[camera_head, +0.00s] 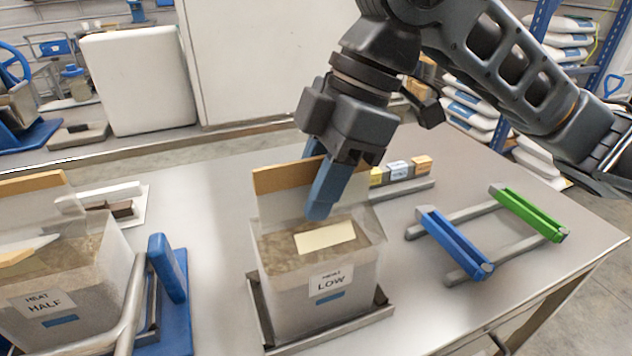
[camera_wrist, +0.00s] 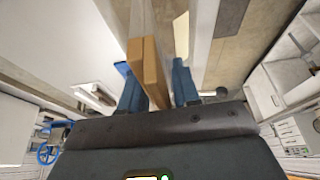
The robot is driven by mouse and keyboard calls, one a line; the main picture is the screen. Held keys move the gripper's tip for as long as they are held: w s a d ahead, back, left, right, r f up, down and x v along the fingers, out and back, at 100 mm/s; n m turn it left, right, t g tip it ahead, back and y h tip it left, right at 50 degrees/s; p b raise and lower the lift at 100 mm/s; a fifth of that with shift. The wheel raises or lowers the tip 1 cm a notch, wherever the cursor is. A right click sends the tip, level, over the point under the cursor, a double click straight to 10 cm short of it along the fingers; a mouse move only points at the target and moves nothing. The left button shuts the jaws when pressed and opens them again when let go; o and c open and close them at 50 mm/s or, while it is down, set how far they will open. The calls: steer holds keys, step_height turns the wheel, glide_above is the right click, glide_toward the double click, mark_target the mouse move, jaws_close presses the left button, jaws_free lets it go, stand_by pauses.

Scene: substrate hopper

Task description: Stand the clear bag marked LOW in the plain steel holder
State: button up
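The clear bag marked LOW (camera_head: 283,299), filled with brown substrate, stands upright at the front middle in the head view. It sits in a low steel holder (camera_head: 350,327). A tan strip (camera_head: 281,177) runs along its raised back edge and also shows in the wrist view (camera_wrist: 156,76). A pale label lies across its open top. My gripper (camera_head: 325,187) reaches down over the bag, one blue finger on each side of the strip. In the wrist view the strip lies between the fingers (camera_wrist: 158,90); whether they press on it is not clear.
A bag marked HALF (camera_head: 88,292) stands at the left, beside a bent steel tube and a blue plate (camera_head: 168,267). A rack with a blue bar (camera_head: 455,243) and a green bar (camera_head: 527,212) lies at the right. Small blocks (camera_head: 398,170) sit behind the bag. The front right table is clear.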

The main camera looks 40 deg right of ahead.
steer(key=shift+o, duration=1.2)
steer(key=shift+f, duration=0.1)
steer(key=v, duration=0.8)
